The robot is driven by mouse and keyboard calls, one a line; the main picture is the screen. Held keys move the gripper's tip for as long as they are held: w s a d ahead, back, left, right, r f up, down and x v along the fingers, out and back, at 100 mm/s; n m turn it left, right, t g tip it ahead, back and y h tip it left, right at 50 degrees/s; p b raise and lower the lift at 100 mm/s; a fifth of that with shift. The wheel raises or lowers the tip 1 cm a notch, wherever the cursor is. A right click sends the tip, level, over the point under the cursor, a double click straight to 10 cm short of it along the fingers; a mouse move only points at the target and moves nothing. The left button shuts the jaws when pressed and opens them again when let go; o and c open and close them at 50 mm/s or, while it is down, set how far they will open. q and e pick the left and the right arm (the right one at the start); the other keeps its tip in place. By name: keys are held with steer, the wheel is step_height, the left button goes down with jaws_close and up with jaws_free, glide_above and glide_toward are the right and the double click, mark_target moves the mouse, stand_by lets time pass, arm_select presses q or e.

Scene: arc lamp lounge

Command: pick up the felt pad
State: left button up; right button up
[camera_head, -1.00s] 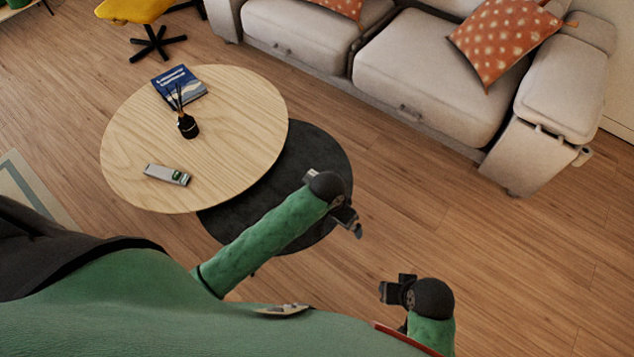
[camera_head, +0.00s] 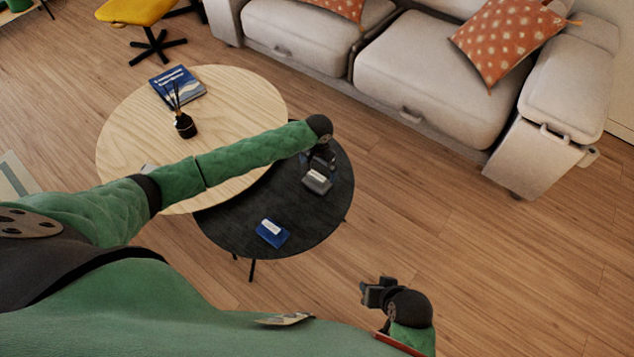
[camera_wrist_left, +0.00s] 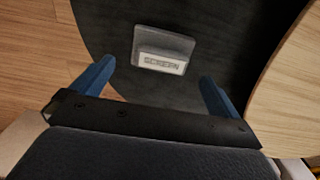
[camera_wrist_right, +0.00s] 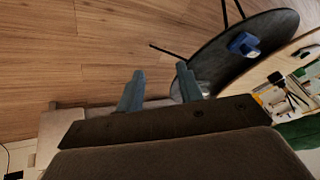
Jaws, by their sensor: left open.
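A grey pad with a pale label reading "SCREEN", which looks like the felt pad (camera_head: 317,182), lies on the low dark round table (camera_head: 225,222). In the left wrist view the felt pad (camera_wrist_left: 163,45) lies ahead of the fingers, roughly midway across the gap and not between them. My left gripper (camera_head: 319,163) is open and empty, just above and behind the pad in the head view. My right gripper (camera_head: 368,291) is open and empty, off the table over the floor at the lower right; its fingers also show apart in the right wrist view (camera_wrist_right: 160,84).
A blue block (camera_head: 272,233) with a white label lies nearer on the dark table. A higher pale wooden table (camera_head: 235,95) overlaps the dark one and holds a book (camera_head: 178,84) and a black reed diffuser (camera_head: 186,126). A beige sofa (camera_head: 440,75) stands behind; floor at right is clear.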

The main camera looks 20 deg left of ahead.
mark_target(317, 175)
arm_select(q)
steer(key=shift+a+f, duration=0.1)
steer(key=shift+f, duration=1.45)
step_height(317, 175, down, 3)
steer(key=shift+f, duration=0.15)
steer(key=shift+f+p, duration=0.3)
steer(key=shift+f, duration=0.15)
arm_select(e)
steer(key=shift+s+d+r, duration=0.1)
steer(key=shift+s+r, duration=0.15)
steer(key=shift+r, duration=0.8)
arm_select(q)
steer(key=c, duration=0.7)
steer(key=shift+c, duration=0.2)
arm_select(e)
steer(key=shift+w, duration=0.15)
arm_select(q)
steer(key=shift+r, duration=0.1)
